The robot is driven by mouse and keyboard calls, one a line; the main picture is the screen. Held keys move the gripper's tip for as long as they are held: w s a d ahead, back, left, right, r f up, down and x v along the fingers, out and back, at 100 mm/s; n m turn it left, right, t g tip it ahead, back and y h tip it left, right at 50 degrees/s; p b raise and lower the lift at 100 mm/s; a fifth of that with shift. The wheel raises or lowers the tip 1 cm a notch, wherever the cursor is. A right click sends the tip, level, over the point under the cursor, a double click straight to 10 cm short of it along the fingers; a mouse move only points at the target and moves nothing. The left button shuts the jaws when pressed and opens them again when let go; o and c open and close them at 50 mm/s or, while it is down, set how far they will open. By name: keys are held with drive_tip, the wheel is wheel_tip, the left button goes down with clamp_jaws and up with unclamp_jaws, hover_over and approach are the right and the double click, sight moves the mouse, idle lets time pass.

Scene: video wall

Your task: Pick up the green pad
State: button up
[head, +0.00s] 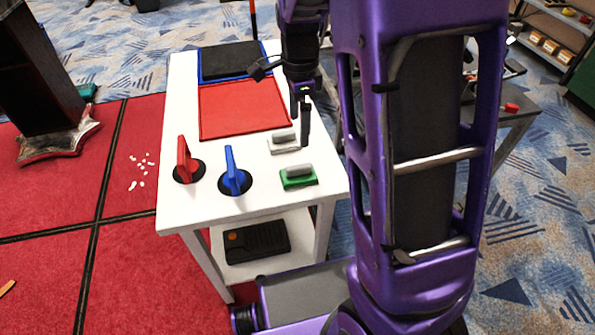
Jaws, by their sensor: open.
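The green pad (299,183) lies on the white table (275,205) near its right edge, with a grey block-like handle on top. A similar white pad (284,147) with a grey handle lies just behind it. My gripper (301,130) points down close beside the white pad, behind the green pad and apart from it. It is open, and nothing shows between its fingers. My arm hides the area right of the table.
A red upright handle (184,160) and a blue one (232,171) stand on dark round bases left of the green pad. A red mat (243,106) and a dark tray (229,60) lie farther back. A black device (256,243) sits on the lower shelf.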

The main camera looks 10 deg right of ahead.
sight(299, 166)
wheel_tip(299, 166, down, 16)
drive_tip(key=b, duration=0.3)
drive_tip(key=shift+r+b, duration=0.2)
drive_tip(key=shift+b, duration=0.1)
drive_tip(key=shift+w, duration=0.1)
drive_tip(key=c, duration=1.4)
drive_tip(key=shift+r, duration=0.15)
wheel_tip(299, 166, up, 10)
drive_tip(key=shift+f+p, duration=0.1)
drive_tip(key=shift+p, duration=1.15)
drive_tip(key=o, duration=0.7)
drive_tip(key=c, duration=0.5)
